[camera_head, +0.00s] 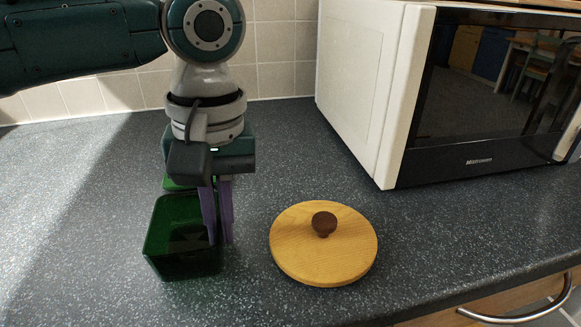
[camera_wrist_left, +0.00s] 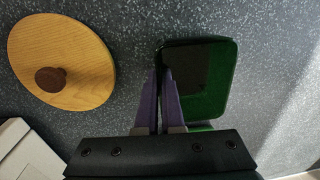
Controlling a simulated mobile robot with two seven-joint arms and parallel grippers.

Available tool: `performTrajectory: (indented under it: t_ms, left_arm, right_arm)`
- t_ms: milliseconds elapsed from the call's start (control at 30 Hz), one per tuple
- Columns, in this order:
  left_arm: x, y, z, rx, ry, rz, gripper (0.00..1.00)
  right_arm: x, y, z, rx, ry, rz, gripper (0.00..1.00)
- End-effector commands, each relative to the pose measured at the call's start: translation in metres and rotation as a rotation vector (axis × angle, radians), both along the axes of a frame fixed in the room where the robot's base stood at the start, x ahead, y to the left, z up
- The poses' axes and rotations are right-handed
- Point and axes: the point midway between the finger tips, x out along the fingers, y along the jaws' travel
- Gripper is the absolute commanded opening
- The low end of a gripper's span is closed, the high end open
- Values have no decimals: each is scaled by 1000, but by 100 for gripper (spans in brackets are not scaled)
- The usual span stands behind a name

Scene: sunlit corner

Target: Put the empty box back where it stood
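The empty box (camera_head: 182,264) is a dark green, open-topped box at the left of the head view; it also shows in the wrist view (camera_wrist_left: 222,85). My left gripper (camera_head: 218,238) points down at the box's right wall, one purple finger inside and the other outside. In the wrist view its fingertips (camera_wrist_left: 161,72) come close together at the box's edge, shut on that wall. The box looks level; whether it touches the counter is hard to tell. My right gripper is in neither view.
A round wooden lid (camera_head: 345,245) with a dark knob (camera_head: 324,224) lies right of the box. Another green piece (camera_head: 180,183) shows behind the box, partly hidden. A white microwave (camera_head: 365,95) stands at the back right. The speckled counter (camera_head: 70,220) is bare on the left.

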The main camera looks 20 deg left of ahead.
Motion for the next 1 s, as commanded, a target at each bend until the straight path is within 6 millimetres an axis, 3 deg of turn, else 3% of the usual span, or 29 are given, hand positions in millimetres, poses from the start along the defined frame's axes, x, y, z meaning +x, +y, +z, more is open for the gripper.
performTrajectory:
  t_ms: [200,500,800,1000]
  left_arm:
    - [0,0,-2,-1,1,0,0]
    - [0,0,-2,0,0,0,35]
    - [1,0,2,0,-2,0,35]
    - [2,-2,37,-2,-5,-1,35]
  right_arm:
    - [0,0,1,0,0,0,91]
    - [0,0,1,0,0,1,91]
    - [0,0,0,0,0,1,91]
    - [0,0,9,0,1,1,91]
